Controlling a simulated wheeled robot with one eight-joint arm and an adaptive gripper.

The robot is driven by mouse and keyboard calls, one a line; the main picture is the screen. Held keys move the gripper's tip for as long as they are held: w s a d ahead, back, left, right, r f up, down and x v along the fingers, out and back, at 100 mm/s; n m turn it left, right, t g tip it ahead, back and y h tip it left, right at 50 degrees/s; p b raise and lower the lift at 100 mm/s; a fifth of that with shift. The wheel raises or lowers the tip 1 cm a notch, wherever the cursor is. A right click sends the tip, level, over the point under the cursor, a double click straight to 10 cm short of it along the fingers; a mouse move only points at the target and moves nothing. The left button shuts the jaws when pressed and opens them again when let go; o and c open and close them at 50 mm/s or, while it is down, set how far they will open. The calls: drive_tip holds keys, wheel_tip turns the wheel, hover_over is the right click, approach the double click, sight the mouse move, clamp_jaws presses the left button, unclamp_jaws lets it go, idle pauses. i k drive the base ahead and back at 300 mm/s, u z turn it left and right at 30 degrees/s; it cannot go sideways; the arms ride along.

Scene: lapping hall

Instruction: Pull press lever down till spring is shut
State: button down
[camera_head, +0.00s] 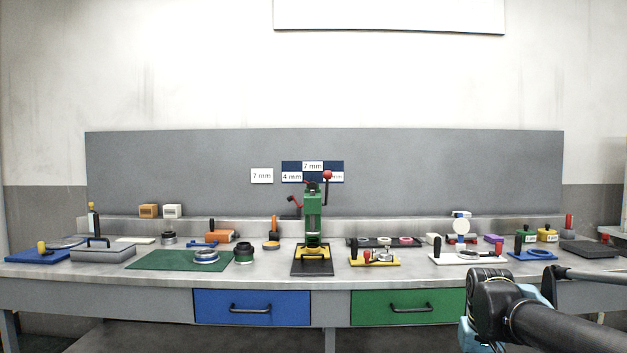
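The press (313,216) stands upright near the middle of the bench, with a green body on a dark base plate (312,267). Its lever ends in a red ball knob (327,175), which stands up at the top right of the press. A smaller red-tipped handle (296,200) sticks out on its left side. A small yellow part shows low on the press; the spring is too small to make out clearly. My arm reaches in at the lower right, well apart from the press. My gripper's fingers do not show.
A green mat (160,261) with ring parts lies left of the press, and a yellow fixture (375,261) stands close on its right. A white board (450,259) lies further right. Blue (252,308) and green (400,309) drawers are shut below. Space above the bench is free.

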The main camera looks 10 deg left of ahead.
sight(327, 174)
drive_tip(key=u, duration=0.6)
drive_tip(key=k, duration=0.75)
drive_tip(key=u, duration=0.9)
drive_tip(key=k, duration=0.5)
drive_tip(key=u, duration=0.4)
drive_tip(key=i, duration=1.15)
drive_tip(key=z, duration=0.8)
drive_tip(key=i, duration=0.95)
drive_tip(key=z, duration=0.95)
drive_tip(key=i, duration=0.4)
drive_tip(key=z, duration=0.2)
